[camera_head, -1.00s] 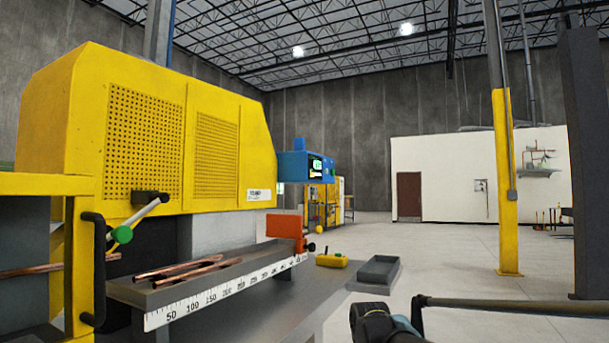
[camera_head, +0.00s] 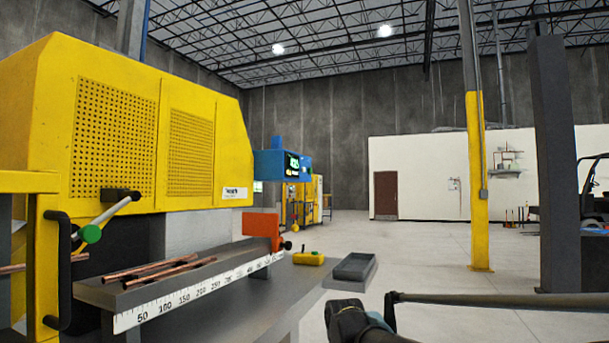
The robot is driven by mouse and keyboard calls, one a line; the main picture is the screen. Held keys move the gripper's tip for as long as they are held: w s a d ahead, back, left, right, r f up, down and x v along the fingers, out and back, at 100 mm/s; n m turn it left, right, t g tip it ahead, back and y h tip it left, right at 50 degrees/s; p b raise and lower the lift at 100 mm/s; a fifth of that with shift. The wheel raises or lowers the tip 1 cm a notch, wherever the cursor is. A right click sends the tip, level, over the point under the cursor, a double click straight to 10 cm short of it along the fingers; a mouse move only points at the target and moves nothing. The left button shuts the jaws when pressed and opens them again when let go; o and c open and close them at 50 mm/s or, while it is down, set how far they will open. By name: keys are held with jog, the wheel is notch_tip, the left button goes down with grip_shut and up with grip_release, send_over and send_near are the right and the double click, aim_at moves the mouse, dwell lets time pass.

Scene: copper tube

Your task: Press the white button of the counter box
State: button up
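The counter box (camera_head: 282,165) is blue and is mounted at the right end of the yellow machine (camera_head: 190,120), left of the picture's middle. Its dark face carries a lit green display (camera_head: 293,162) and is seen at a steep angle. The white button is too small to make out. My gripper cannot be seen; only a dark part that looks like my arm shows at the bottom edge.
A grey trough (camera_head: 120,292) with copper tubes (camera_head: 160,270) and a ruler strip runs along the machine. Open floor extends right, towards a yellow post (camera_head: 476,180).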

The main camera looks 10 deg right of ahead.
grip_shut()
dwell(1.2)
